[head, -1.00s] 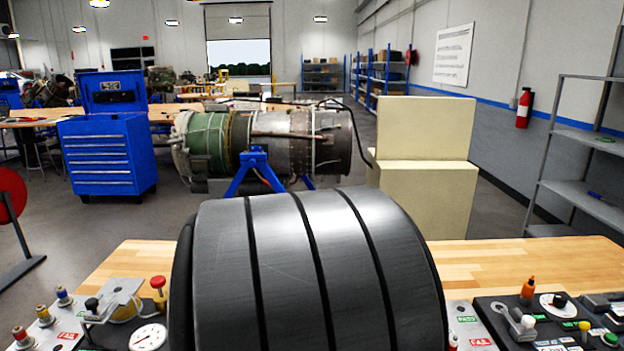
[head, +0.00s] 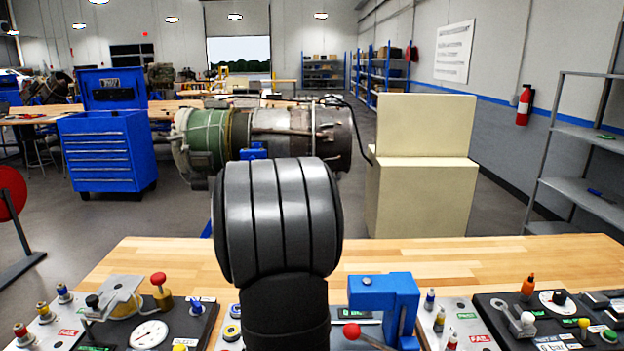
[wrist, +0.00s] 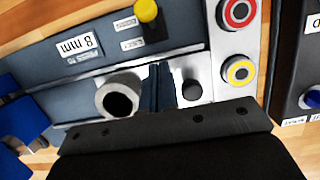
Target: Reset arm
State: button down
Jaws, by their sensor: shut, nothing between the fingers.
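My gripper (wrist: 160,86) shows in the wrist view as narrow dark fingers, shut with nothing between them. They are over a grey panel (wrist: 60,104) on the bench. A dark hollow ring (wrist: 118,97) is just left of the fingers and a small black knob (wrist: 191,89) just right; I cannot tell whether the fingers touch the panel. In the head view my black arm stands upright in the middle and hides the gripper.
A blue fixture (head: 402,300) and a red-knobbed lever (head: 352,331) stand right of my arm. A left panel (head: 178,327) and a right panel (head: 480,312) carry several knobs. The wooden bench (head: 440,257) is clear behind them. A turbine (head: 285,130) stands beyond.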

jog(key=shift+w+f+g, duration=0.35)
jog(key=shift+f+g, duration=0.1)
jog(key=shift+g, duration=0.05)
jog(key=shift+w+r, duration=0.15)
jog(key=shift+w, duration=0.5)
jog(key=shift+w+r, duration=0.15)
jog(key=shift+w, duration=0.45)
jog(key=v, duration=0.9)
jog(key=s+f+t, duration=0.1)
jog(key=s+f, duration=0.1)
jog(key=f, duration=0.1)
jog(key=s+f+t, duration=0.1)
jog(key=s+f, duration=0.2)
jog(key=shift+s+a, duration=0.15)
jog(key=shift+s, duration=0.1)
jog(key=shift+s+f+t, duration=0.3)
jog(key=shift+s+f, duration=0.3)
jog(key=shift+s, duration=0.05)
